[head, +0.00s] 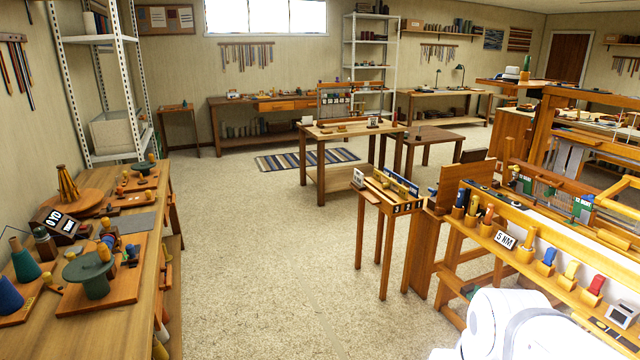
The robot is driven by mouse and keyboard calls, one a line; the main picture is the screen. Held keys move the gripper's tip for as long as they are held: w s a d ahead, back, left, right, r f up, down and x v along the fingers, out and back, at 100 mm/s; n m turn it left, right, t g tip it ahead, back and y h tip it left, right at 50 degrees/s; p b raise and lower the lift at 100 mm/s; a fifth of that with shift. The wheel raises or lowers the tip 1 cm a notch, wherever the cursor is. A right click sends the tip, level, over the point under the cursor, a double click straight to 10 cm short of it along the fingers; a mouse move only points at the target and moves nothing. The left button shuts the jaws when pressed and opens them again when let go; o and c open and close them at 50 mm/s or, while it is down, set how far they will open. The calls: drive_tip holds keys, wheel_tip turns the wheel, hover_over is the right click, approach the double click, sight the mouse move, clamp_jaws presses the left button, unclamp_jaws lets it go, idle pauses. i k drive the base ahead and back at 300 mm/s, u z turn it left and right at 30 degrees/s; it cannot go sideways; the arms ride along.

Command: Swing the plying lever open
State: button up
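I cannot make out the plying lever for certain. On the left bench (150,240), a wooden board (128,287) carries a green round stand (96,284) with wooden pegs, and small blue and yellow parts beside it. A second, smaller green disc (145,169) sits farther back on that bench. Any lever among these parts is too small to tell. My gripper is not in view; only a white part of my own body shows at the bottom right.
Open floor (270,260) lies between the left bench and the loom (590,150) at right. A small stand (384,204) and a wooden table (345,135) stand mid-room. A striped rug (305,159) lies farther back.

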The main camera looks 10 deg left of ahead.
sight(47, 277)
drive_tip(key=u, duration=0.6)
drive_tip(key=i, duration=1.25)
drive_tip(key=u, duration=1.2)
drive_tip(key=i, duration=0.35)
drive_tip(key=u, duration=0.1)
drive_tip(key=k, duration=0.65)
drive_tip(key=u, duration=0.2)
drive_tip(key=i, duration=0.65)
drive_tip(key=z, duration=0.1)
